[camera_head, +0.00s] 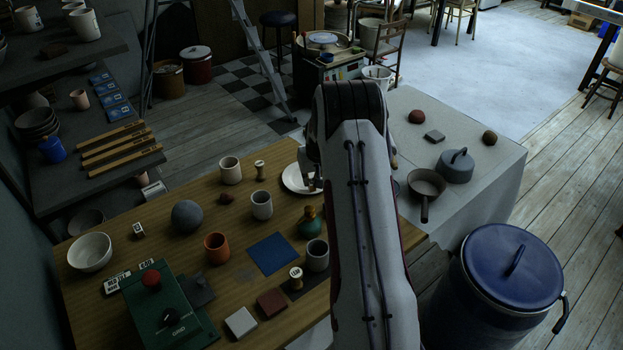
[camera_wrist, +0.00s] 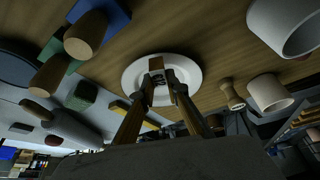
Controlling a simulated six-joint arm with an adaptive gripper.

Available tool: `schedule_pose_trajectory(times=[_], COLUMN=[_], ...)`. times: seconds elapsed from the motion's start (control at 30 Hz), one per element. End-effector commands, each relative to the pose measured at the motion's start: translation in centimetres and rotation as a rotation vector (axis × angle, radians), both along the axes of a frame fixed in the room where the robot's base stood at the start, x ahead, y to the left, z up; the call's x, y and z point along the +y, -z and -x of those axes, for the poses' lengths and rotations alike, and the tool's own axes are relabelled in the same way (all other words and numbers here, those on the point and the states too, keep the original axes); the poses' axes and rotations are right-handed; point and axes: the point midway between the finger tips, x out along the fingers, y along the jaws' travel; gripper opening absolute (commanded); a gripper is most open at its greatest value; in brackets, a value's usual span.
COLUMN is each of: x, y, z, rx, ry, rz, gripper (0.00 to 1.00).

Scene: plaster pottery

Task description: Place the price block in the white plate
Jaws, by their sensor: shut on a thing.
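The white plate (camera_head: 292,184) lies on the wooden table, partly hidden behind my arm in the head view. In the wrist view the plate (camera_wrist: 133,79) is ahead of my fingers. My gripper (camera_wrist: 162,86) is shut on the price block (camera_wrist: 160,98), a small pale block with dark marks. The block appears in front of the plate's middle in the wrist view; I cannot tell whether it touches the plate. In the head view my arm hides most of the gripper and the block.
A white cup (camera_head: 230,171), a wooden stamp (camera_head: 259,170) and a grey mug (camera_head: 262,206) stand left of the plate. A blue mat (camera_head: 272,254) lies nearer. A grey-covered table (camera_head: 455,205) adjoins on the right.

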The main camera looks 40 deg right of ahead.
Motion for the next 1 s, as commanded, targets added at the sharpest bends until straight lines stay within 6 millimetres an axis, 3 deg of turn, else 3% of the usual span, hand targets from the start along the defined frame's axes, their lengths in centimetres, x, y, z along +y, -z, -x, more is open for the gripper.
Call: schedule_pose_trajectory(times=[0.63,0.67,0.7,1.0], x=[0.0,0.0,0.0,0.0], y=[0.76,0.73,0.71,0.68], z=[0.01,0.0,0.0,0.0], rx=[0.001,0.0,0.0,0.0], ry=[-0.001,-0.001,-0.001,-0.001], rz=[0.0,0.0,0.0,0.0], gripper=[0.04,0.22,0.31,0.31])
